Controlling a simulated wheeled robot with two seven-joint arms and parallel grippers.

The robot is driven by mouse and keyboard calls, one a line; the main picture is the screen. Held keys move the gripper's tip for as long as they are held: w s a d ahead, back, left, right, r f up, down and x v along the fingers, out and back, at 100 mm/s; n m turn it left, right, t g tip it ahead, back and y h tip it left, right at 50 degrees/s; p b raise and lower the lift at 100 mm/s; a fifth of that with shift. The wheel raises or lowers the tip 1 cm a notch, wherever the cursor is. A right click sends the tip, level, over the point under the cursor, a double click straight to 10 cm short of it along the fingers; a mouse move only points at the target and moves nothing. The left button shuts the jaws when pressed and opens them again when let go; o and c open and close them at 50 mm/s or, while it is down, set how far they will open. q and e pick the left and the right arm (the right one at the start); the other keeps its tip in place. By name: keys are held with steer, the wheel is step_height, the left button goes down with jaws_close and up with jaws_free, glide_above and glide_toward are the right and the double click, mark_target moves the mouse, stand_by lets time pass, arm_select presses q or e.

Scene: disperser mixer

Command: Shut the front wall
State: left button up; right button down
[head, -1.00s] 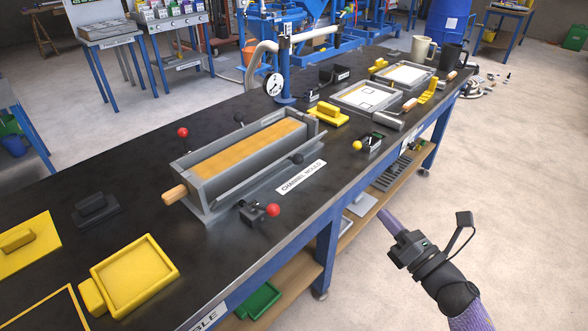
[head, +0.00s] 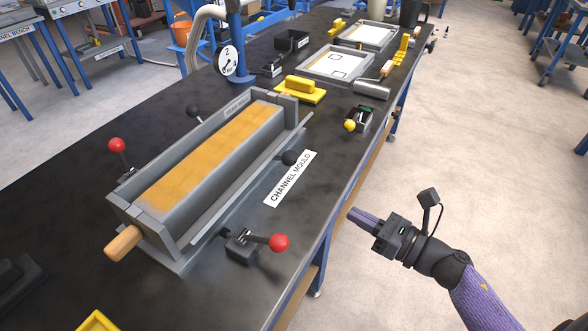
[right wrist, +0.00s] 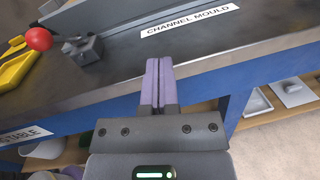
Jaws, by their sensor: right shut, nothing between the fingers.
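The channel mould (head: 136,208) is a grey metal trough on the black bench, with an orange-yellow filling (head: 215,155) inside. Its front wall (head: 247,182) is folded down and outward, leaning away from the filling, with a black knob (head: 290,157) on it. A clamp with a red ball handle (head: 279,242) stands in front of the mould. My right gripper (head: 352,213) is shut and empty, beside the bench's front edge and to the right of the mould. In the right wrist view its purple fingers (right wrist: 159,85) are together, pointing at the bench edge below the label. My left gripper is not in view.
A second red-handled clamp (head: 117,146) stands behind the mould. A CHANNEL MOULD label (head: 290,178) lies in front.

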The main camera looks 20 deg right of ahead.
steer(key=x, duration=0.8)
steer(key=shift+w+a+b, duration=0.1)
steer(key=shift+w+b, duration=0.05)
steer(key=shift+b, duration=0.25)
steer(key=w+r, duration=0.1)
steer(key=w+a+r, duration=0.1)
steer(key=w+r+p, duration=0.1)
steer(key=shift+w+a, duration=0.25)
steer(key=shift+a, duration=0.05)
